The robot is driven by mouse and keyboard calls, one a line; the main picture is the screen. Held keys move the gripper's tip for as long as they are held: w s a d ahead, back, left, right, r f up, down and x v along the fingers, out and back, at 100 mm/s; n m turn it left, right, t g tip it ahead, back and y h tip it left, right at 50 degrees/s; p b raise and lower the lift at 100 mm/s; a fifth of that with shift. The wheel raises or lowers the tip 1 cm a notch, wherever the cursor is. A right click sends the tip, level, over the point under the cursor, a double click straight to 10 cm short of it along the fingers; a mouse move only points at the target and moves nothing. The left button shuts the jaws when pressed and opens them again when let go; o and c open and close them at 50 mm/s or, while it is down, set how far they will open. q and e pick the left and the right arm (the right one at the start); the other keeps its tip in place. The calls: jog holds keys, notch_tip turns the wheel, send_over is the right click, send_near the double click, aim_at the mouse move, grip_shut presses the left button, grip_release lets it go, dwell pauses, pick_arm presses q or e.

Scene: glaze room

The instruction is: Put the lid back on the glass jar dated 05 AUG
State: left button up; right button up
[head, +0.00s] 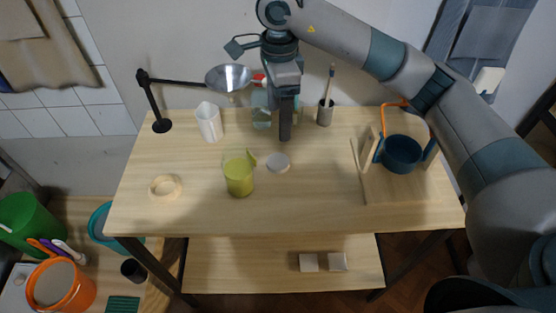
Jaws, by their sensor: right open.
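A pale round disc (278,163), which looks like a lid, lies flat on the table near its middle. Left of it stands a clear container with yellow-green contents (239,177). A pale bluish glass jar (261,119) stands farther back, partly hidden by my right gripper. No date is legible on either, so I cannot tell which is the 05 AUG jar. My right gripper (285,136) points down behind the disc, just right of the glass jar, open and seen edge-on. Nothing shows between its fingers. My left gripper is out of view.
A wooden ring (165,187) lies left. A blue pot (401,154) sits right on a wooden stand. The table's front middle is clear.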

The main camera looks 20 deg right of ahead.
jog(key=p, duration=0.2)
send_over(279, 161)
notch_tip(279, 161, down, 5)
jog(key=f, duration=0.1)
jog(key=f+p, duration=0.1)
jog(key=f, duration=0.1)
jog(key=shift+s+a+f, duration=0.1)
jog(key=shift+s+f, duration=0.1)
jog(key=shift+f, duration=0.1)
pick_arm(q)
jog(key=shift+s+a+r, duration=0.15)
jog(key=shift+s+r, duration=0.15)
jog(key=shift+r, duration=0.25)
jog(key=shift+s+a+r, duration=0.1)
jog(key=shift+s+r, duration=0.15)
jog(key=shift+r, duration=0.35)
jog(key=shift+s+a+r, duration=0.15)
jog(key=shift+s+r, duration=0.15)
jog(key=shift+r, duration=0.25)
pick_arm(e)
jog(key=shift+w+f, duration=0.1)
jog(key=shift+f, duration=0.6)
pick_arm(q)
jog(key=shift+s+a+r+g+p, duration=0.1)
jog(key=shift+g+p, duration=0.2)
jog(key=shift+p, duration=0.05)
